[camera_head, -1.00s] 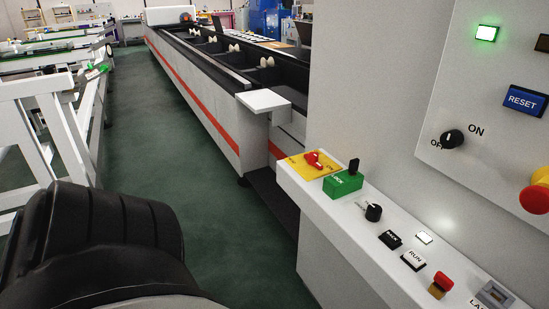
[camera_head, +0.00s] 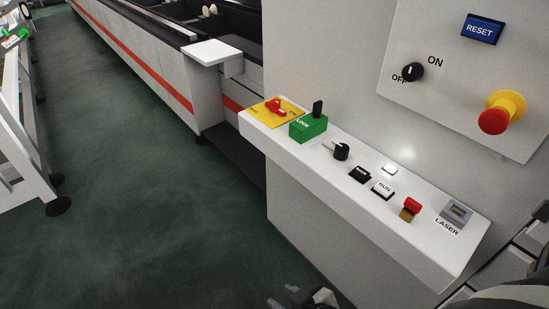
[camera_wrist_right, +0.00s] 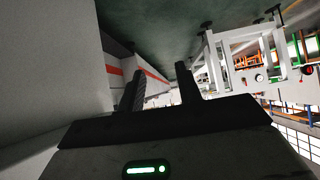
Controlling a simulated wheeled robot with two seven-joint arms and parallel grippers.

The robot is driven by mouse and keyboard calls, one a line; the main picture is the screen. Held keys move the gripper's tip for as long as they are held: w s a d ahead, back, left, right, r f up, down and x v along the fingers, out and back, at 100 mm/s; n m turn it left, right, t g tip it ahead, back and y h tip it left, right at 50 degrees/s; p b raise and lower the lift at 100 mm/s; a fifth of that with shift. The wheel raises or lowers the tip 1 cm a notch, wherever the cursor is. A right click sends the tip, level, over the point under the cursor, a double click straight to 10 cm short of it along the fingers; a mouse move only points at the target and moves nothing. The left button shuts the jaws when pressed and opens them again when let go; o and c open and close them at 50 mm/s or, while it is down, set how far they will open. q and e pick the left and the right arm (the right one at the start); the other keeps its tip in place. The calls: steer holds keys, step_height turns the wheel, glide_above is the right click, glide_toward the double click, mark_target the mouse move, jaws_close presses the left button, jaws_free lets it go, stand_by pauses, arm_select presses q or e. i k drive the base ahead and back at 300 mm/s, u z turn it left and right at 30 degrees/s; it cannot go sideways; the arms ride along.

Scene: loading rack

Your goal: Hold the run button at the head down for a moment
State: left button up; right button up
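The white RUN button (camera_head: 383,190) sits on the sloped white control ledge (camera_head: 430,245), right of a black button (camera_head: 360,174) and left of a red-and-yellow switch (camera_head: 410,209). Nothing touches it. My right gripper (camera_head: 300,297) shows partly at the bottom edge of the head view, below and left of the ledge and apart from the button. In the right wrist view its two dark fingers (camera_wrist_right: 161,88) stand apart with nothing between them. My left gripper is not in view.
The ledge also bears a green LOCK block (camera_head: 309,128), a yellow plate with a red knob (camera_head: 273,107), a black selector (camera_head: 341,151) and a grey LASER switch (camera_head: 456,213). A red emergency stop (camera_head: 495,121) projects from the panel above.

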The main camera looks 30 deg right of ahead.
mark_target(383, 189)
steer(key=u, duration=0.05)
steer(key=k, duration=0.5)
steer(key=z, duration=1.15)
steer(key=i, duration=0.5)
steer(key=u, duration=0.05)
